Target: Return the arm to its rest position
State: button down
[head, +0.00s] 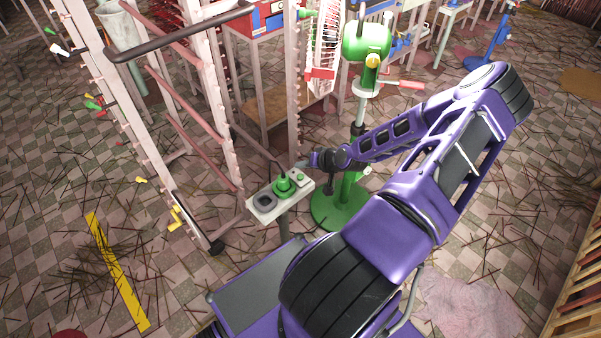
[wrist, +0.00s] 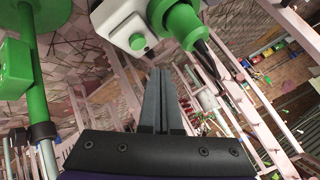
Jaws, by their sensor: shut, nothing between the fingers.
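My purple arm reaches forward from the lower right in the head view. My gripper (head: 304,163) is close to the small white control box (head: 265,206) on a post, just beyond its right end. In the wrist view my gripper (wrist: 160,72) shows two dark fingers pressed together with nothing between them. The control box also shows in the wrist view (wrist: 118,22), with a green plug-like part (wrist: 178,27) on it. The fingertips appear apart from the box, though the exact gap is hard to tell.
A green extruder machine (head: 367,42) on a stand with a round green base (head: 335,205) stands just behind my gripper. A tall pale rack (head: 215,100) is to the left. Floor (head: 60,190) littered with sticks is open at left. A slatted wooden frame (head: 575,300) is at right.

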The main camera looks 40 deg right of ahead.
jog(key=shift+r+p, duration=0.55)
jog(key=shift+r, duration=0.6)
